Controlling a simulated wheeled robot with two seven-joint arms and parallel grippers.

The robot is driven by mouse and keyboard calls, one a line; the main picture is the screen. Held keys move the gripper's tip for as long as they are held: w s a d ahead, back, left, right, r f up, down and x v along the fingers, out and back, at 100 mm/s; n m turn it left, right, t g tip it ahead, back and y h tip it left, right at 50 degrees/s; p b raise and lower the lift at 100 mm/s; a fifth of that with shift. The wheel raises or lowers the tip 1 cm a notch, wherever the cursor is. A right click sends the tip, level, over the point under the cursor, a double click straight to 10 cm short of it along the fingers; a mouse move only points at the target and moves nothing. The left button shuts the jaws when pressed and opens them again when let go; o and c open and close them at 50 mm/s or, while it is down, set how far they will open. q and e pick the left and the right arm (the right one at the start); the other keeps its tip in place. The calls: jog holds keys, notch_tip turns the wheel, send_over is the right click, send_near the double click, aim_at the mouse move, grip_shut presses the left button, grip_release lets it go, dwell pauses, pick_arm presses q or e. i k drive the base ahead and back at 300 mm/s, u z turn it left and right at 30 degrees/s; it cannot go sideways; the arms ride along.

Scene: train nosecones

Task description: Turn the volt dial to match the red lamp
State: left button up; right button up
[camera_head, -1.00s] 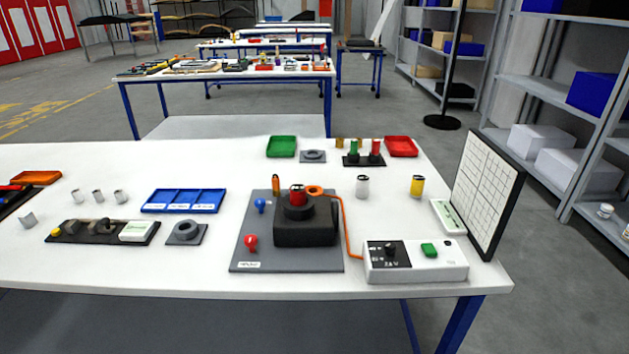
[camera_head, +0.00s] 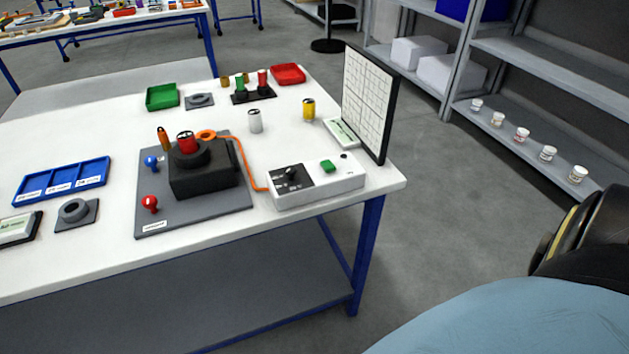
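The white control box (camera_head: 318,184) sits at the table's near right corner. It has a dark panel with the black dial (camera_head: 291,173) and a green button (camera_head: 327,166); the dial's setting is too small to read. An orange cable (camera_head: 245,160) links the box to the black block fixture. The red lamp (camera_head: 186,142), a red cylinder with a dark top, stands in the round collar of the black block (camera_head: 203,174) on a grey base plate. Whether it is lit I cannot tell. Neither gripper is in view.
A white grid board (camera_head: 370,103) stands upright behind the box at the right edge. A white cylinder (camera_head: 255,121) and a yellow one (camera_head: 308,110) stand behind the box. A blue tray (camera_head: 62,181) lies left. Part of my arm shows at lower right.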

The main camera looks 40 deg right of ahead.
aim_at(290, 171)
jog(key=k, duration=1.3)
jog(key=z, duration=0.6)
jog(key=i, duration=1.6)
jog(key=u, duration=0.55)
